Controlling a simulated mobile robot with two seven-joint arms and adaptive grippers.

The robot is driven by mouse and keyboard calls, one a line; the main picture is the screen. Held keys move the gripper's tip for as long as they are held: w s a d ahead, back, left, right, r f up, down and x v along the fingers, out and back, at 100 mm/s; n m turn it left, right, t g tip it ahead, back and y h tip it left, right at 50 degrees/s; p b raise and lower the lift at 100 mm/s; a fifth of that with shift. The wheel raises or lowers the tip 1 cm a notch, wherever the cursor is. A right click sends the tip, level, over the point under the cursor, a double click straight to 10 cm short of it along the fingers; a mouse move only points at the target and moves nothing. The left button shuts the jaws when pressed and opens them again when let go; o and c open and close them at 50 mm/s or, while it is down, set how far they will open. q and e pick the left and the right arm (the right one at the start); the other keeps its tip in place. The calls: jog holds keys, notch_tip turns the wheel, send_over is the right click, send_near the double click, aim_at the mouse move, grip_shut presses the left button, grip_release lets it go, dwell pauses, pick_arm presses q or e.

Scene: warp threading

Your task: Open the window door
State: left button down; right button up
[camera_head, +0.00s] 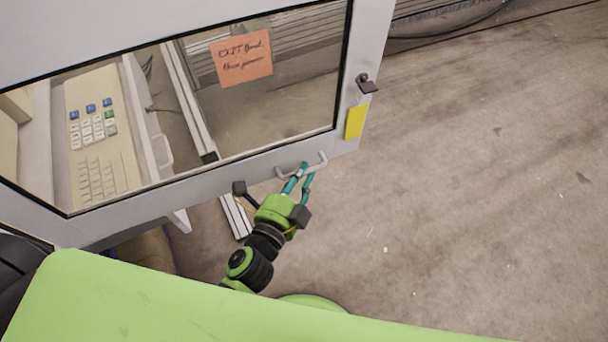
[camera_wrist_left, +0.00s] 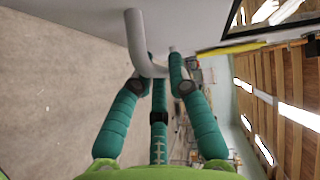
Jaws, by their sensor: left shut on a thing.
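The window door (camera_head: 372,40) is a light grey frame around a large glass pane, in the upper left of the head view. A pale bar handle (camera_head: 318,163) sits on its lower rail near the right corner. My left gripper (camera_head: 304,175) has its teal fingers at this handle and is shut on it. In the left wrist view the fingers close around the handle (camera_wrist_left: 137,40), which stands out from the grey door face (camera_wrist_left: 185,20). My right gripper is not in view.
Through the glass a keypad panel (camera_head: 92,130) and an orange note (camera_head: 241,58) show. A yellow tag (camera_head: 355,122) and a dark latch (camera_head: 367,83) are on the door's right edge. The concrete floor (camera_head: 490,180) to the right is clear.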

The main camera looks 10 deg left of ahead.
pick_arm(q)
jog(key=shift+w, duration=0.1)
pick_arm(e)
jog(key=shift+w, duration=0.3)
pick_arm(q)
jog(key=c, duration=1.2)
grip_release()
jog(key=shift+a, duration=0.1)
jog(key=v, duration=1.2)
jog(key=shift+r, duration=0.1)
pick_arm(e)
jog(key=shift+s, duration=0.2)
